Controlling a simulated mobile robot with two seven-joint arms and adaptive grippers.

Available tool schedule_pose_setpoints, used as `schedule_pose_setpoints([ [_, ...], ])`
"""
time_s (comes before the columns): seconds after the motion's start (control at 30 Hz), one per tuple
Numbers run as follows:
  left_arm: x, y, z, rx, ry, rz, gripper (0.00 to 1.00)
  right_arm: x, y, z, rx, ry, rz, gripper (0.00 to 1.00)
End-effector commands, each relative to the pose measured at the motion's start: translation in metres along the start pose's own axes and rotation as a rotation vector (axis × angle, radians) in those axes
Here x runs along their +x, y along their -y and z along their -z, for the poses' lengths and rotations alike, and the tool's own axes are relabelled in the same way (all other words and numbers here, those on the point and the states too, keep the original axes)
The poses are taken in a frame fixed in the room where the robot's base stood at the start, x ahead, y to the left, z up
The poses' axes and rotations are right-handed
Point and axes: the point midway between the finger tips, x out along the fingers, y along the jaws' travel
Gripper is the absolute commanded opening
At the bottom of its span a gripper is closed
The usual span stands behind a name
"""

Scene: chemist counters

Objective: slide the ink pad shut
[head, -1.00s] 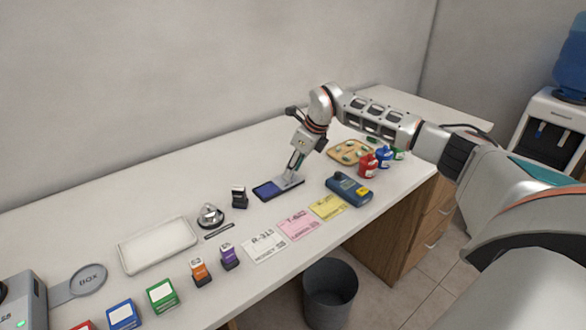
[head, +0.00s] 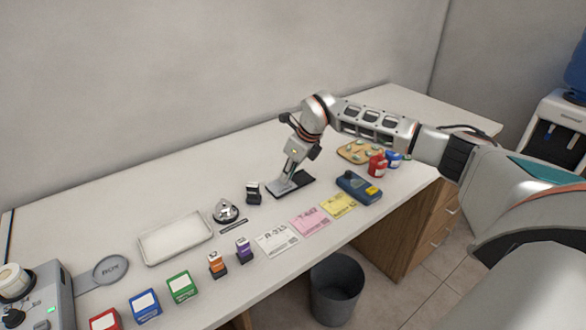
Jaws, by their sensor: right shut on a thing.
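The ink pad (head: 304,180) lies on the counter, below my right gripper. Its grey lid (head: 279,189) is over the left part of the pad, and a dark strip of the pad shows to the right of the lid. No blue ink surface shows. My right gripper (head: 288,180) points down and is shut on the lid; its fingertips are small and partly hidden. My left gripper is not in view.
A black stamp (head: 253,193) stands just left of the pad, with a bell (head: 226,211) and white tray (head: 176,238) beyond. A blue device (head: 357,187) lies to the right. Paper slips (head: 310,221) lie in front.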

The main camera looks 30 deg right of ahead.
Motion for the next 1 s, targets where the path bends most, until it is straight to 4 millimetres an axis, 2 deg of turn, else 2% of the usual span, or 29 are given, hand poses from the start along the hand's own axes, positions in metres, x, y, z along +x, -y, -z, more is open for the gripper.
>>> schedule_pose_setpoints([
  [0.03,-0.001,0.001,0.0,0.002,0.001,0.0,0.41,0.0,-0.005,-0.002,-0.002,0.002,-0.009,0.0],
  [0.33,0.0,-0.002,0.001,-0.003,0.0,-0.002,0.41,0.002,-0.009,-0.003,-0.005,0.002,-0.014,0.0],
  [0.37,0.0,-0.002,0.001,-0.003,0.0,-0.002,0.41,0.002,-0.009,-0.003,-0.005,0.002,-0.014,0.21],
  [0.4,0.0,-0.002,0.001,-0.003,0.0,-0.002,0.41,0.002,-0.009,-0.003,-0.006,0.002,-0.014,0.31],
  [0.77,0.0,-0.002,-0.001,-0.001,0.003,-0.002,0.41,-0.001,-0.005,-0.002,-0.003,0.002,-0.008,0.31],
  [0.87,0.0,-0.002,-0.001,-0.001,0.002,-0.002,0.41,-0.008,-0.005,-0.003,-0.003,0.003,-0.007,0.31],
  [1.0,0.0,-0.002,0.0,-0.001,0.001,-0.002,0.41,-0.03,-0.004,-0.003,-0.004,0.005,-0.006,0.31],
])
